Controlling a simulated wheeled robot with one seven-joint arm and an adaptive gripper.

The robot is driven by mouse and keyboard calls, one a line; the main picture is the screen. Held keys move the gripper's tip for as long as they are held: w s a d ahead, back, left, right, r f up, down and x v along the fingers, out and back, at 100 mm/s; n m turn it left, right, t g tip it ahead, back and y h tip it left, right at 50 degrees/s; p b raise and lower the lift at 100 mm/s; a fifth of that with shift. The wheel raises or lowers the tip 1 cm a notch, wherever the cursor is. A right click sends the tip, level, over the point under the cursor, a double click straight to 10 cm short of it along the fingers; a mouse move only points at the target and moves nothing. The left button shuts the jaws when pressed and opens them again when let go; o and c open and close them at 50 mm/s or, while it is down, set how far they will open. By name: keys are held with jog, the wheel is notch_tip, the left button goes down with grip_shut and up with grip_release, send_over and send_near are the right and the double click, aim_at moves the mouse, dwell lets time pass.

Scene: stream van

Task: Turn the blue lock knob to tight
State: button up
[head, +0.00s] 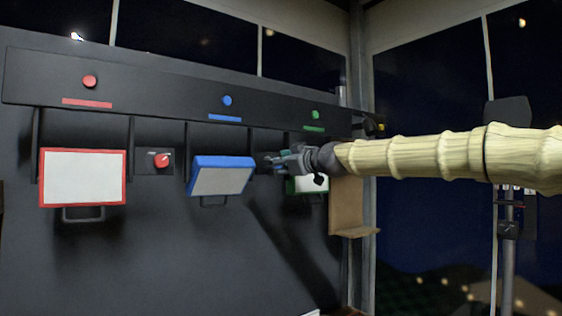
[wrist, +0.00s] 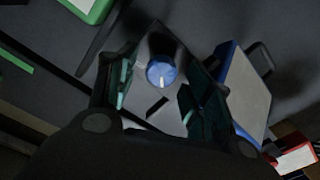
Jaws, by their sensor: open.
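The blue lock knob (wrist: 161,72) shows in the wrist view as a round blue cap with a white pointer line at its lower edge. It sits on a light grey plate (wrist: 146,56), with a dark bar mark (wrist: 157,107) below it in the picture. My gripper (wrist: 160,94) is open, with its teal-padded fingers on either side of the knob. I cannot tell whether the fingers touch it. In the head view my gripper (head: 272,162) reaches the panel from the right, just right of the blue-framed screen (head: 221,177), and hides the knob.
A red-framed screen (head: 83,178) and a red knob (head: 162,160) are at left. A green-framed screen (head: 308,184) is partly behind my gripper. Red, blue (head: 227,100) and green buttons line the strip above. A brown ledge (head: 352,232) stands right of the panel.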

jog(key=shift+c, duration=0.4)
jog(key=c, duration=0.9)
jog(key=shift+m, duration=0.4)
jog(key=shift+w+d+m+b, duration=0.15)
jog(key=shift+m+b, duration=0.55)
jog(key=shift+m, duration=3.5)
jog(key=shift+d+m+b, duration=0.1)
jog(key=shift+m+b, duration=0.55)
jog(key=shift+m, duration=3.55)
